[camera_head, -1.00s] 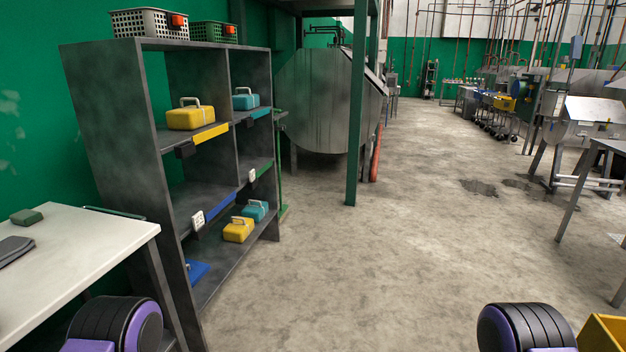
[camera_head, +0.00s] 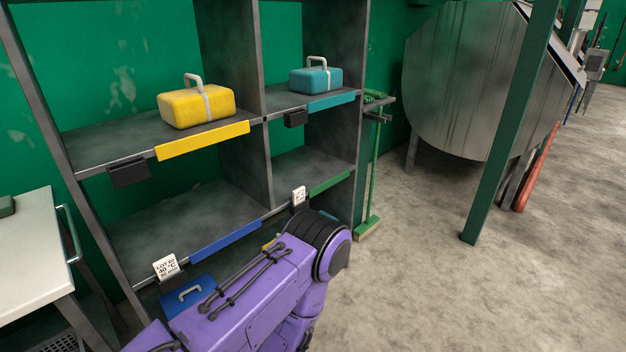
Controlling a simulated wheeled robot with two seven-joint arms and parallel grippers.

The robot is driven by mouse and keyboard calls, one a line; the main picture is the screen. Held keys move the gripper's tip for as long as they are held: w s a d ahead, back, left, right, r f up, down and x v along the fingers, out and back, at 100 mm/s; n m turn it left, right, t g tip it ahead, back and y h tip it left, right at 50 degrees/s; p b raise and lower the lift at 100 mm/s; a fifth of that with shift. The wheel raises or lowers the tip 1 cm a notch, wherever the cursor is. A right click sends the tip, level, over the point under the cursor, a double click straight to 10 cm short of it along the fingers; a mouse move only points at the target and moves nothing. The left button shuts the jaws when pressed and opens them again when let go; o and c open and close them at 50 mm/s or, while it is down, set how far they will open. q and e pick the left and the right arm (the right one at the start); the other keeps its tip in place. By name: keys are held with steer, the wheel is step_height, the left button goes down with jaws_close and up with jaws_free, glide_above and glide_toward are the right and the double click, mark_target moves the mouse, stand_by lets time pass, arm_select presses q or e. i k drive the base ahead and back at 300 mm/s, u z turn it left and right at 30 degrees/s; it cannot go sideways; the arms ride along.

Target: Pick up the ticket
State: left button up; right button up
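Two white tickets with dark print show on the grey shelf unit. One ticket (camera_head: 166,267) is at the front edge of the lower left compartment, left of a blue strip; its print seems to read "LOT 61, 40 °C". The other ticket (camera_head: 299,195) is at the lower right compartment, left of a green strip, just above my purple arm; its print is too small to read. Both tickets stand slightly tilted. My purple arm crosses the bottom middle and hides part of the lowest shelf. Neither of my grippers is in view.
A yellow case (camera_head: 196,104) and a teal case (camera_head: 316,77) stand on the upper shelf above dark holders. A blue case (camera_head: 188,297) is low down. A pale table (camera_head: 32,245) is at left.

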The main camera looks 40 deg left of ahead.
mark_target(299, 194)
steer(key=u, duration=0.6)
steer(key=i, duration=1.6)
steer(key=u, duration=0.6)
